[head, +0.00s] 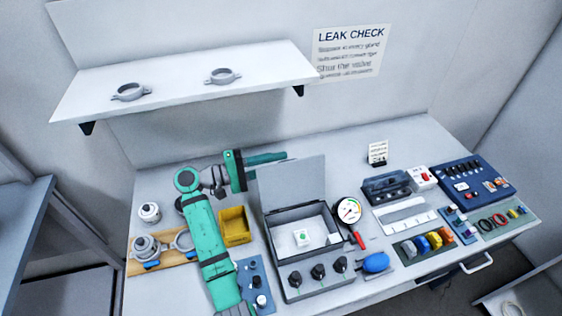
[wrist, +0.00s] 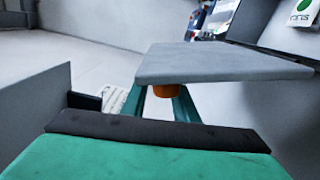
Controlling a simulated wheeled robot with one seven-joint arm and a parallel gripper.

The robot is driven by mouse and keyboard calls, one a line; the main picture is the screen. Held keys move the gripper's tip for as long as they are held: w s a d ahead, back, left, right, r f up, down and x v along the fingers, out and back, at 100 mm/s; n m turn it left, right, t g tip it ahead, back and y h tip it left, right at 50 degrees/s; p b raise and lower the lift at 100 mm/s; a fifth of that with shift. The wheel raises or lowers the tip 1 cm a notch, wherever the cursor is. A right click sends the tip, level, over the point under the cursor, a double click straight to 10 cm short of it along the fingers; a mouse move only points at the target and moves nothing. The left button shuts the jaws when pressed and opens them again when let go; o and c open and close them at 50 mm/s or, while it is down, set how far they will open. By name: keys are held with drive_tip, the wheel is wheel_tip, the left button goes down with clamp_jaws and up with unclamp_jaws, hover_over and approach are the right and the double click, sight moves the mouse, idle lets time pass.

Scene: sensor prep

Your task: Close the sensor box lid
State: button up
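The sensor box (head: 287,272) is a grey case on the bench with its front knobs facing me. Its flat grey lid (head: 292,190) stands up at the back edge, open. A white sensor with a green mark (head: 302,238) lies inside the box; it also shows at the upper right of the wrist view (wrist: 300,8). My green gripper (head: 270,158) is behind and left of the lid, near its upper left corner, pointing right. Contact with the lid is unclear.
A yellow bin (head: 235,226) stands left of the box. A gauge (head: 349,211) and a blue bulb (head: 376,262) are close on its right. A shelf (head: 190,84) with two rings overhangs the back left. Trays of parts fill the right side.

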drive_tip(key=shift+d, duration=1)
drive_tip(key=shift+a, duration=0.15)
clamp_jaws()
